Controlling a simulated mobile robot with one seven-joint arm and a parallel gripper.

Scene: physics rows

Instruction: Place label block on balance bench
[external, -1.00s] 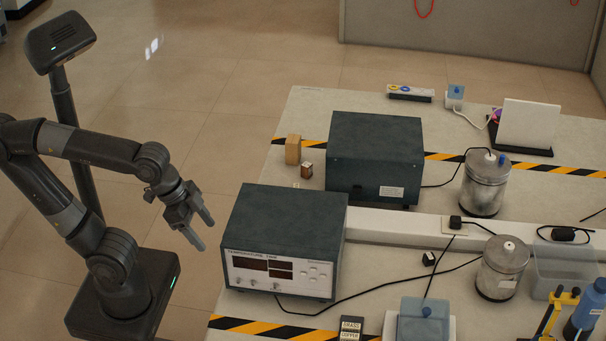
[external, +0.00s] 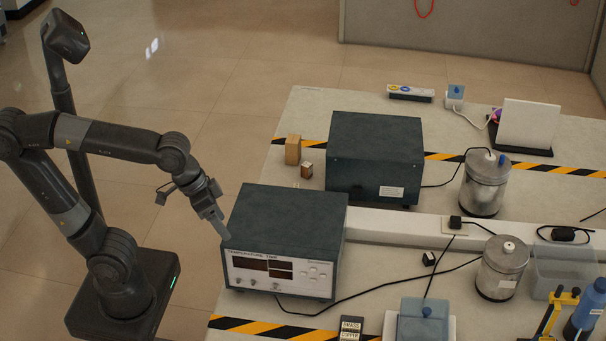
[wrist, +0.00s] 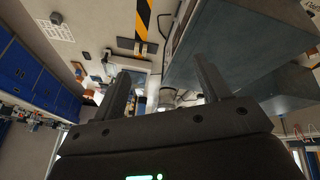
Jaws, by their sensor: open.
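A small dark block with white labels reading BRASS and COPPER (external: 351,328) stands on the bench (external: 375,275) at the front edge of the external view, beside the striped tape. I cannot pick it out with certainty in the wrist view. My gripper (external: 222,229) is at the upper left edge of the front temperature instrument (external: 285,243), well to the left of the block. Whether it touches the instrument is unclear. In the wrist view the gripper's two fingers (wrist: 163,88) are spread apart with nothing held between them.
A second dark box (external: 375,150) and two wooden blocks (external: 293,149) stand farther back. A blue-topped device (external: 422,318) sits right of the labelled block. Metal cylinders (external: 502,268) and cables occupy the right side. Striped tape (external: 260,326) runs along the front.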

